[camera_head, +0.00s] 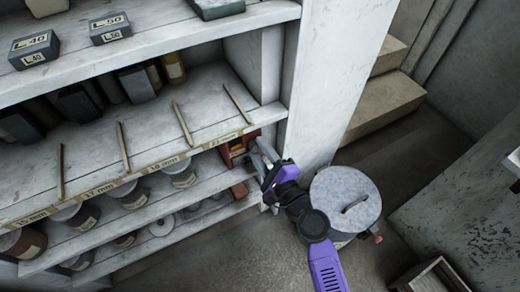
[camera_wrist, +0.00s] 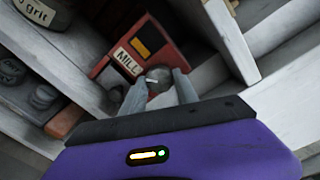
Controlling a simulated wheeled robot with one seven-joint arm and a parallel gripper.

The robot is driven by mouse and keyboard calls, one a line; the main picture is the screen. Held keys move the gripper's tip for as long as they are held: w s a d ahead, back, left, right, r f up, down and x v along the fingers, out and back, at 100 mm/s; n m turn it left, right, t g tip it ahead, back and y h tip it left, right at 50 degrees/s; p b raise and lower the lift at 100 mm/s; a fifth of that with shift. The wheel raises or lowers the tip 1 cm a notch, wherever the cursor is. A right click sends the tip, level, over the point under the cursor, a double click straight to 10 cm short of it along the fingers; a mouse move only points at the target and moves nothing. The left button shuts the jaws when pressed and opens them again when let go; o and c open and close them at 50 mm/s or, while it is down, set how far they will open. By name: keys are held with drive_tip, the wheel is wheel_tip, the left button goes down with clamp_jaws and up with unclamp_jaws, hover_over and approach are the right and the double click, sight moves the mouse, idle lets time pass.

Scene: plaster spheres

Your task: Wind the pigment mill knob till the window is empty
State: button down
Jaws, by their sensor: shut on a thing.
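The pigment mill is a red box with a "MILL" label, at the right end of a shelf in the wrist view (camera_wrist: 113,48); its red side also shows in the head view (camera_head: 229,152). Its window (camera_wrist: 139,47) is dark with a yellow-orange part. The grey round knob (camera_wrist: 157,78) with a white mark sits at the lower right of its face. My gripper (camera_wrist: 157,90) is shut on the knob, one finger on either side. In the head view my gripper (camera_head: 266,160) reaches to the shelf's right end and hides the knob.
White shelves (camera_head: 150,211) hold several jars and labelled blocks. A white upright post (camera_head: 325,85) stands right beside the mill. A round-lidded drum (camera_head: 338,196) stands close to my arm, with a crate (camera_head: 432,277) at lower right. Steps (camera_head: 380,105) rise behind.

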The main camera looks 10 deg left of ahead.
drive_tip(key=shift+d+m, duration=0.1)
drive_tip(key=shift+m, duration=1.2)
drive_tip(key=shift+f+m, duration=0.1)
drive_tip(key=shift+m, duration=0.2)
drive_tip(key=c, duration=0.9)
unclamp_jaws()
drive_tip(key=shift+s, duration=0.1)
drive_tip(key=shift+p+v, duration=0.45)
drive_tip(key=shift+v, duration=3.4)
